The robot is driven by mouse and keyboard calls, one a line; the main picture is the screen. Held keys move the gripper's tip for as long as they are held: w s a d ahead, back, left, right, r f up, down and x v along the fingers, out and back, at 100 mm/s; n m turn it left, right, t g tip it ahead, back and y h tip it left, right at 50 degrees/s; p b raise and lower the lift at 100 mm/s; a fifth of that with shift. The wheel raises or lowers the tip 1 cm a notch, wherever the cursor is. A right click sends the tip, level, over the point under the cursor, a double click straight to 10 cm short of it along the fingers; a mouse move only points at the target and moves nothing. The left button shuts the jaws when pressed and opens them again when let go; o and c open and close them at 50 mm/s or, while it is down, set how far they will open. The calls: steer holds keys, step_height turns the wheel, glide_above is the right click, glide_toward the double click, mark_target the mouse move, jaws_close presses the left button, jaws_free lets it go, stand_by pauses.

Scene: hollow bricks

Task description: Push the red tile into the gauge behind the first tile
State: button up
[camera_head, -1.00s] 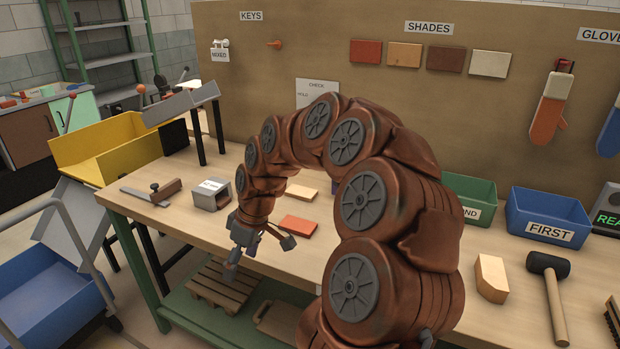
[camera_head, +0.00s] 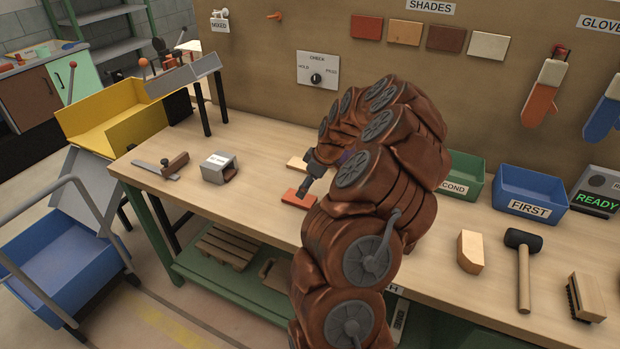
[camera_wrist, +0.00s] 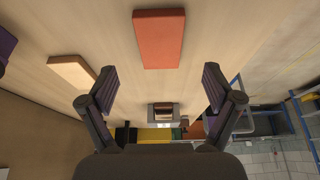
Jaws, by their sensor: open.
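The red tile (camera_head: 298,198) lies flat on the bench near its front edge; it shows in the wrist view (camera_wrist: 159,38) just beyond the fingertips. The gauge (camera_head: 219,167) is a small grey box with a white label, left of the red tile and apart from it. In the wrist view, the gauge (camera_wrist: 163,106) has a reddish-brown face inside its grey frame; I cannot tell whether this is the first tile.
A tool with a brown block (camera_head: 174,163) lies left of the gauge. Bare bench separates the red tile and gauge. Blue (camera_head: 530,184) and green bins stand right.

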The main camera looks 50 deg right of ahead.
mark_target(277, 194)
steer(key=shift+p+x, duration=0.95)
steer(key=shift+x, duration=1.95)
steer(key=c, duration=1.4)
steer(key=shift+o, duration=0.2)
steer(key=shift+a+f+b, duration=0.1)
steer(key=shift+f+b, duration=0.05)
steer(key=shift+b, duration=2.05)
steer(key=shift+w+a+b, duration=0.4)
steer(key=shift+w, duration=0.85)
steer(key=shift+w+a+b, duration=0.35)
steer(key=shift+w+b, duration=0.1)
steer(key=shift+w, duration=0.85)
steer(key=shift+w+a+b, duration=0.4)
steer(key=shift+w, duration=0.85)
